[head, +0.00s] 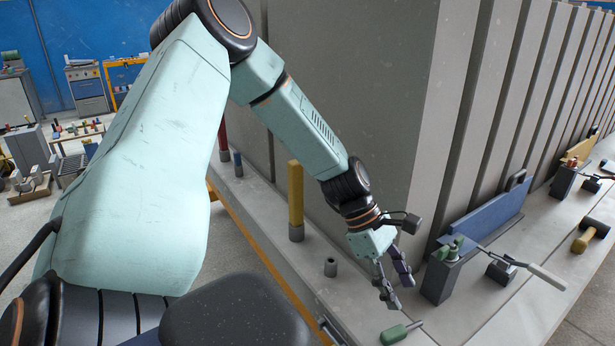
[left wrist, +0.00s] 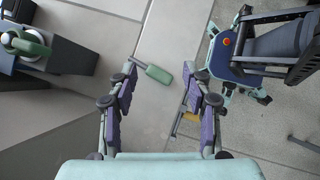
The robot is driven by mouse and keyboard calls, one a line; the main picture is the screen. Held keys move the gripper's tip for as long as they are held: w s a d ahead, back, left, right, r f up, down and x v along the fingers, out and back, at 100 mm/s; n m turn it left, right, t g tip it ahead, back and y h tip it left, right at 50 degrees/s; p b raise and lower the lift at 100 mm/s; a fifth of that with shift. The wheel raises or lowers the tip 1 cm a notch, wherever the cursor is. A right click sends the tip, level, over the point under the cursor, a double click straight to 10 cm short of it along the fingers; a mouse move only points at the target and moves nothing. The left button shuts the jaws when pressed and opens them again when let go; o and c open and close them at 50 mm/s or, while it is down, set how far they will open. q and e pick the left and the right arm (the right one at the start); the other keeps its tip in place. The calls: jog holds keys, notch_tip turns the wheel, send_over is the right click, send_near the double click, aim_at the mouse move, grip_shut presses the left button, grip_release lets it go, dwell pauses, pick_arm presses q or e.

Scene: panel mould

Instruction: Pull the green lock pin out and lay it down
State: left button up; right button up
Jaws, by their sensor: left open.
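A green-handled pin (head: 395,334) with a thin metal shaft lies on the grey bench top near its front edge. It also shows in the left wrist view (left wrist: 158,73), between and beyond my fingertips. My left gripper (head: 400,294) is open, above and just behind the pin in the head view, with nothing between its fingers. A gap shows between the fingers and the pin in the head view. A second green piece (head: 447,251) sits on top of a dark block (head: 440,280), and shows at the upper left of the left wrist view (left wrist: 25,42). My right gripper is not in view.
A blue plate (head: 485,217) and a rod with a pale handle (head: 545,275) are right of the dark block. A tall grey panel rises behind. A mallet (head: 590,237) lies at right.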

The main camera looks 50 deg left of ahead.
pick_arm(q)
jog(key=s+d+f+m+g+y+b, duration=0.1)
jog(key=d+f+m+y+b, duration=0.1)
jog(key=m, duration=0.8)
jog(key=s+d+f+m+y+b, duration=0.1)
jog(key=d+f+m+y+b, duration=0.2)
jog(key=d+m+b, duration=0.4)
jog(key=m+y, duration=0.1)
jog(key=m, duration=0.3)
jog(key=shift+g+y+b, duration=0.4)
